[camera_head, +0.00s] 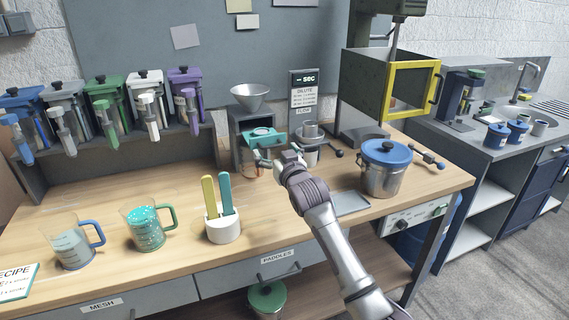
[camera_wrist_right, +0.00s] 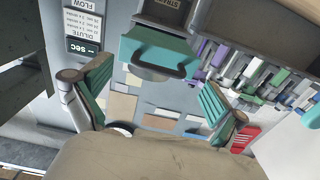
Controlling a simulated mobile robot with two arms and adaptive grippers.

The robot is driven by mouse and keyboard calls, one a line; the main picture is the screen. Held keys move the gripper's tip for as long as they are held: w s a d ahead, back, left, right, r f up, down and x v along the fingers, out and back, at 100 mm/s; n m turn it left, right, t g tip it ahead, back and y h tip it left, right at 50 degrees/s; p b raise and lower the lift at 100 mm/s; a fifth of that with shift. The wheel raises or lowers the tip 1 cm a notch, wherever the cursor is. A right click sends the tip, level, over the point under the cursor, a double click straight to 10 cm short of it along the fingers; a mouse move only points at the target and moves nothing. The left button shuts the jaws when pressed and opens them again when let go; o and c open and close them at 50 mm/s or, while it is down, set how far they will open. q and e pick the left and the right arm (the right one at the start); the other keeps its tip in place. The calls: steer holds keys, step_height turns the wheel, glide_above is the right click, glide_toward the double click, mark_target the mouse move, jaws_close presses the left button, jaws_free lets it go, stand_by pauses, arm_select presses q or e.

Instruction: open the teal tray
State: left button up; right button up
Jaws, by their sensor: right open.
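The teal tray (camera_head: 262,135) sits in the front of the grey dispenser box under the metal funnel, at the back middle of the bench. In the right wrist view the teal tray (camera_wrist_right: 150,52) shows its face and a handle, ahead of my fingers. I cannot tell how far out it stands. My right gripper (camera_head: 270,160) is just in front of and below the tray. In the wrist view my right gripper (camera_wrist_right: 153,84) is open, with its teal-padded fingers wide apart and nothing between them. My left gripper is not in view.
The funnel (camera_head: 250,96) tops the box. A timer stand (camera_head: 303,95) is to its right. A steel pot with blue lid (camera_head: 386,168) stands right of my arm. A paddle holder (camera_head: 222,228) and two jugs stand at front left. A yellow-framed chamber (camera_head: 390,85) hangs at right.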

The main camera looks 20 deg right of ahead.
steer(key=s, duration=0.9)
steer(key=shift+s+d, duration=0.2)
steer(key=shift+s, duration=0.05)
